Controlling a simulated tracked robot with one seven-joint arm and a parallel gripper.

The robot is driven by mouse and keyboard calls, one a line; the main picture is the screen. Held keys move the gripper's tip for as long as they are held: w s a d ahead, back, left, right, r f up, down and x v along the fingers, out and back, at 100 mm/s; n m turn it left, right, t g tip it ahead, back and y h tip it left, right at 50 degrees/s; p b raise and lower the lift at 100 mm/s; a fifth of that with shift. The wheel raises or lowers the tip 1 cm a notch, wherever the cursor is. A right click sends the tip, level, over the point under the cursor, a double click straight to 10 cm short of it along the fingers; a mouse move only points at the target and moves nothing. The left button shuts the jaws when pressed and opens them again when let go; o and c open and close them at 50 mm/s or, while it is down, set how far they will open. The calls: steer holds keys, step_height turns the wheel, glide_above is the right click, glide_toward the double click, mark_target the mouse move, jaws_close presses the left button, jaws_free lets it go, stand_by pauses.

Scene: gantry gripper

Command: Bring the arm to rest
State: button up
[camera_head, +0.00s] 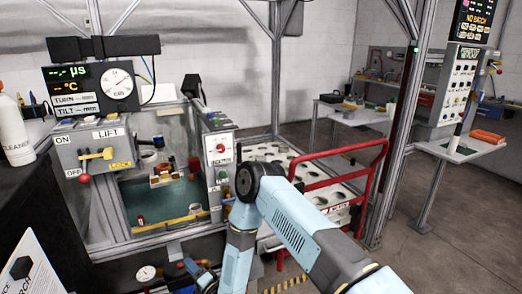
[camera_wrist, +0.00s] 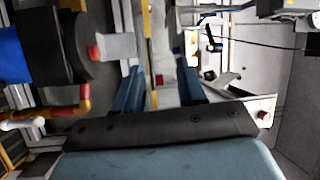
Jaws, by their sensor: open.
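My blue arm (camera_head: 290,220) comes in from the lower right of the head view, rises to a black elbow joint and bends down toward the bottom edge. Its forearm hangs in front of the gantry tank's right side. My gripper (camera_wrist: 158,65) shows in the wrist view with its two blue fingers apart. I see nothing held between them. In the head view the gripper end is low at the bottom edge, partly cut off, and its jaws are hard to make out there.
A tank (camera_head: 165,205) with a green floor and a metal frame stands left of my arm. A control box (camera_head: 95,155) with a yellow lever is at its front left. A red-railed cart (camera_head: 335,175) stands close behind my elbow. Open floor (camera_head: 450,240) lies at the right.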

steer(key=w+d+r+n+g+h, duration=0.1)
steer(key=w+d+r+n+h, duration=0.15)
steer(key=w+r, duration=0.55)
steer(key=w+d+r+n+g+h, duration=0.1)
steer(key=w+d+r+n, duration=0.3)
steer(key=r, duration=0.7)
steer(key=w+d+r+h, duration=0.1)
steer(key=d+r+h, duration=0.4)
steer(key=d+r, duration=1.15)
steer(key=s+d+r+g+h, duration=0.2)
steer(key=s+d+r+h, duration=0.1)
steer(key=s+d+r, duration=0.7)
steer(key=s+d+r+g+h, duration=0.1)
steer(key=s+d+r+h, duration=0.35)
steer(key=s+d, duration=0.8)
steer(key=s+d+r+g+y, duration=0.1)
steer(key=s+d+g, duration=0.1)
steer(key=s, duration=1.2)
steer(key=shift+s+d+r+y, duration=0.2)
steer(key=shift+d+r+y, duration=0.1)
steer(key=shift+d, duration=0.4)
